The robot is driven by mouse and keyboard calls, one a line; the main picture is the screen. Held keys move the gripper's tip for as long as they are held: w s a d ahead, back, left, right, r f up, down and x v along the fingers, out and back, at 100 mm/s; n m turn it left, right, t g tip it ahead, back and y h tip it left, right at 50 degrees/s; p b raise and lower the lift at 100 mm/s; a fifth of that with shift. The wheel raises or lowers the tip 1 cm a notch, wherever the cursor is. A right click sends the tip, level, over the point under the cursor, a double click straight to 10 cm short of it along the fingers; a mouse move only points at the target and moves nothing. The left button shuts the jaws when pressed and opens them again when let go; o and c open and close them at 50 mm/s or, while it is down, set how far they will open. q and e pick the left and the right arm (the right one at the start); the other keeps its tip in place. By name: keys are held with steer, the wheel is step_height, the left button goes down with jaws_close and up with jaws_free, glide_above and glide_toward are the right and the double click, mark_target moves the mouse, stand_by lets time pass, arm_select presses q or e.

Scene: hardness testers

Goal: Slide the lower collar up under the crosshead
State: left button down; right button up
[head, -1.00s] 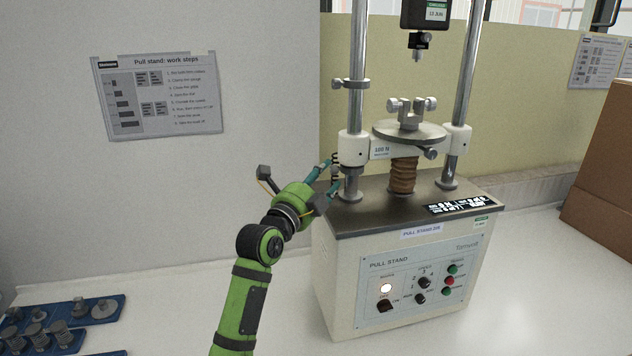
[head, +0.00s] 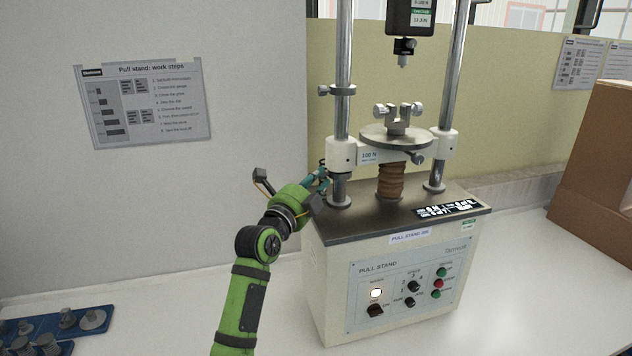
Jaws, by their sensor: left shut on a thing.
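The pull stand's white crosshead (head: 378,153) spans the two steel columns under the round table. The lower collar (head: 340,174) is a small grey ring on the left column, close under the crosshead's left end; whether it touches is too small to tell. My left gripper (head: 323,175) reaches in from the left at the collar's height and is shut on its left side. The fingers partly hide the collar and its grip point. A second collar (head: 341,90) with a side screw sits higher on the same column, above the crosshead. My right gripper is not in view.
The gauge (head: 411,14) hangs above the clamp (head: 398,115). A brown bellows (head: 389,182) stands below the crosshead. The control panel (head: 405,284) is on the stand's front. A blue tray (head: 58,330) lies front left and a cardboard box (head: 598,160) right.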

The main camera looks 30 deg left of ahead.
arm_select(q)
steer(key=shift+r, duration=0.3)
steer(key=c, duration=1.2)
jaws_free()
steer(key=shift+c, duration=0.2)
steer(key=shift+o, duration=1.2)
steer(key=shift+w+f, duration=0.1)
steer(key=s+f, duration=0.1)
steer(key=s, duration=1.1)
steer(key=shift+d+f, duration=0.3)
steer(key=shift+d, duration=0.15)
